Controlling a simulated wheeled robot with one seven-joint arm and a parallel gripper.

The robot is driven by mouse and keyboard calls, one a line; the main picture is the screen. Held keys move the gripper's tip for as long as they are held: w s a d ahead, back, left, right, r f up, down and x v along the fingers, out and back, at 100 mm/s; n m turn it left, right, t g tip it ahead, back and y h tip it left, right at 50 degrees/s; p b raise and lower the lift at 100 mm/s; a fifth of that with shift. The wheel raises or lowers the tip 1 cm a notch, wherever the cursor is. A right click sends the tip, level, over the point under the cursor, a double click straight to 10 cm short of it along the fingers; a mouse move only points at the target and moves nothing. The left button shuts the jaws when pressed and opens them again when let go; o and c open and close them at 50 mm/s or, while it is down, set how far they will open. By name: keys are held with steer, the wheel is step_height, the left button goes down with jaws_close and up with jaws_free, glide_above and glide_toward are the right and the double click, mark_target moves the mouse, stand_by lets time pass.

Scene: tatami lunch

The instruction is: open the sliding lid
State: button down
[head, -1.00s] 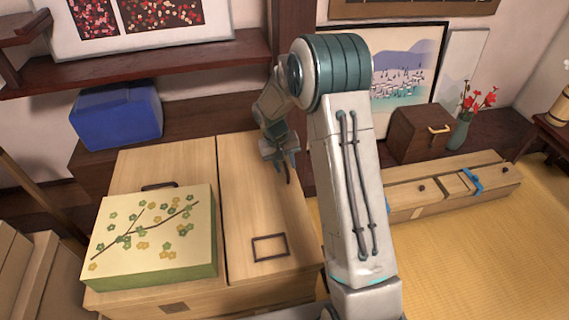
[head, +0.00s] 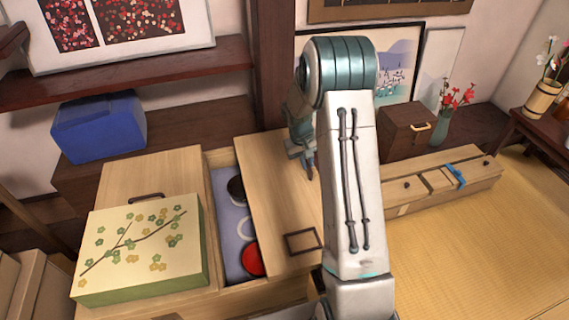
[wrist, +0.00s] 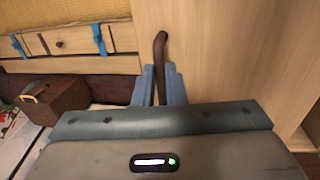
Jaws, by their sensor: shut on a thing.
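The sliding lid (head: 275,200) is the right wooden panel of a low chest. It stands partly open, shifted right, with a gap between it and the left panel (head: 120,172). In the gap I see a lilac-lined inside (head: 229,205) with a dark bowl (head: 236,190), a white ring shape (head: 246,229) and a red round dish (head: 253,260). My gripper (head: 309,170) is at the far right part of the lid. In the wrist view my gripper (wrist: 160,80) is shut on a dark curved handle (wrist: 160,48). My arm hides the lid's right edge in the head view.
A flowered box (head: 140,240) sits on the left panel. A blue case (head: 98,125) stands behind. Tatami (head: 465,240) is clear at right.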

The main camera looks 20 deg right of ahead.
steer(key=d, duration=0.8)
steer(key=shift+d+p, duration=0.3)
steer(key=shift+p, duration=0.15)
steer(key=c, duration=1.5)
jaws_free()
step_height(320, 180, up, 14)
steer(key=a+p, duration=0.2)
steer(key=shift+a+f, duration=0.2)
steer(key=shift+a, duration=0.2)
